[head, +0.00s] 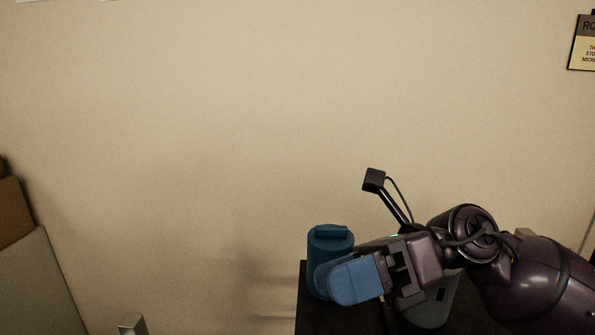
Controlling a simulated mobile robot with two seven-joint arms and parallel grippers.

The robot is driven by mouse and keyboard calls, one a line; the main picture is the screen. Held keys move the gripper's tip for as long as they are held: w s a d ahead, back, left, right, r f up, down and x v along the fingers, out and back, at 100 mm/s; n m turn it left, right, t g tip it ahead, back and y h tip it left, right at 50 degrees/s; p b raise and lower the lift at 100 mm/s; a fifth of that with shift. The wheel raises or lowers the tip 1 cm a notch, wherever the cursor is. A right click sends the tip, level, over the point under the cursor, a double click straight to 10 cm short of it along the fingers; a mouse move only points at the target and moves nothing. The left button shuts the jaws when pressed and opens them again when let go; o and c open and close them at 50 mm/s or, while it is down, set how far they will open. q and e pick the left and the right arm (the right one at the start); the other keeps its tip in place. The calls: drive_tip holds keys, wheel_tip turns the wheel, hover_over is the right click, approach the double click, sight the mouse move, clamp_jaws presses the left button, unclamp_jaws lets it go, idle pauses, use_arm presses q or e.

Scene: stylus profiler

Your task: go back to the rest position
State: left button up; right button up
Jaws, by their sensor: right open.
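My right gripper (352,279) reaches in from the lower right on its dark purple arm. Its blue finger points left, and the jaws are open. A darker blue cylinder (330,240) with a raised bar on its top stands upright just behind the finger. The finger hides much of its lower front. I cannot tell whether finger and cylinder touch. My left gripper is not in view.
The cylinder stands over a black surface (312,322). A grey object (436,306) is partly hidden behind my right wrist. A brown box (14,212) and a grey panel (42,290) stand at far left. A sign (582,52) hangs at upper right. The wall between is bare.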

drive_tip(key=w+d+m+t+y, duration=0.2)
drive_tip(key=w+d+m+t, duration=0.1)
drive_tip(key=m+t, duration=0.75)
drive_tip(key=w+d+m+t+y, duration=0.2)
drive_tip(key=w+d+m+t, duration=0.15)
drive_tip(key=m+t, duration=0.7)
drive_tip(key=w+d+f+m+t+h, duration=0.25)
drive_tip(key=d+f+m+h, duration=0.75)
drive_tip(key=f+m+h, duration=0.65)
drive_tip(key=s+d+f+m+g+h, duration=0.55)
drive_tip(key=s+f+m+g, duration=0.25)
drive_tip(key=s+f+m, duration=0.25)
drive_tip(key=s+d+f+m+g+y, duration=0.1)
drive_tip(key=s+f+m+g, duration=0.1)
drive_tip(key=s+f+g, duration=0.85)
drive_tip(key=w+f+t, duration=0.5)
drive_tip(key=f+t, duration=0.3)
drive_tip(key=t, duration=0.3)
drive_tip(key=shift+w+f+n+t+y, duration=0.2)
drive_tip(key=shift+w+n+t+y, duration=0.1)
drive_tip(key=shift+n+t+y, duration=0.1)
